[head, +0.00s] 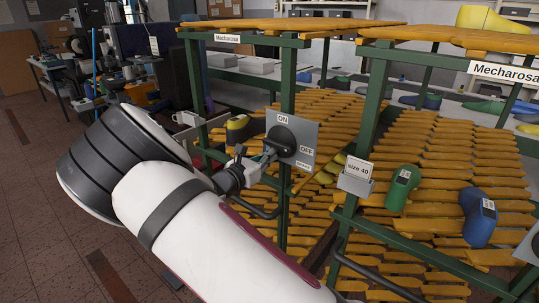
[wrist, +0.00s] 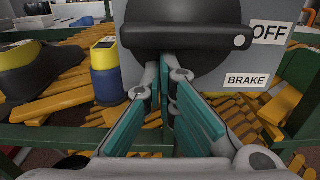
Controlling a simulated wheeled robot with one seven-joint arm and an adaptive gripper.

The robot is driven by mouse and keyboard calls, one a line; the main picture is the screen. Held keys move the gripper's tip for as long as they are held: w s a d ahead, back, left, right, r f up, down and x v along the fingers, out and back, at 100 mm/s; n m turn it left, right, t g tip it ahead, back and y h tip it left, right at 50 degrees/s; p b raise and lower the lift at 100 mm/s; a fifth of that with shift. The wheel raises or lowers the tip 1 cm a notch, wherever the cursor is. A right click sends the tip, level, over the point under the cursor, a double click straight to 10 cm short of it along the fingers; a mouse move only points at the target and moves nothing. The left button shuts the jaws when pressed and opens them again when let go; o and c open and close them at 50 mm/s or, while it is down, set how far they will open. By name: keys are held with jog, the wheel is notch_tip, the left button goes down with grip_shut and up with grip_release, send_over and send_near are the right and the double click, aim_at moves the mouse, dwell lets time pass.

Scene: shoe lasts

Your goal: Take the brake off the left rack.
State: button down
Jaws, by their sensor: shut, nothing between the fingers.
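The brake is a grey plate (head: 303,150) on a green post of the left rack (head: 288,82). Its labels read ON at the top, OFF at the right and BRAKE below. A round black dial (head: 284,139) sits on the plate. In the wrist view its black bar handle (wrist: 185,37) lies level, with a pale dot at its right end beside OFF. My gripper (head: 266,158) is at the lower left of the dial. In the wrist view my teal-padded fingers (wrist: 168,78) are together just below the bar, with nothing held. I cannot tell whether they touch it.
Yellow slatted shelves fill both racks. A yellow and dark shoe last (head: 237,130) stands left of the brake. A card holder reading size 40 (head: 357,176), a green last (head: 402,187) and a blue last (head: 479,217) are on the right. Bare floor (head: 50,200) lies at left.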

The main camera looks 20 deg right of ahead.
jog(key=p+v, duration=0.2)
jog(key=v, duration=0.7)
jog(key=shift+f, duration=0.4)
dwell(0.4)
jog(key=s+d+r+m+g+y, duration=0.35)
jog(key=s+d+m+g, duration=0.2)
jog(key=s+m, duration=0.2)
jog(key=s+d+r+m+g+y, duration=0.2)
jog(key=s+d+r+m+g, duration=0.2)
jog(key=s+d+m, duration=0.3)
jog(key=s+a+r+m+t+y, duration=0.2)
jog(key=s+r+m+y, duration=0.2)
jog(key=s, duration=0.7)
jog(key=s+a+r+m+t+y, duration=0.2)
jog(key=s+r+m+y, duration=0.3)
jog(key=s, duration=0.7)
jog(key=shift+a+r+m, duration=0.45)
jog(key=shift+a+m, duration=0.3)
jog(key=shift+m, duration=0.1)
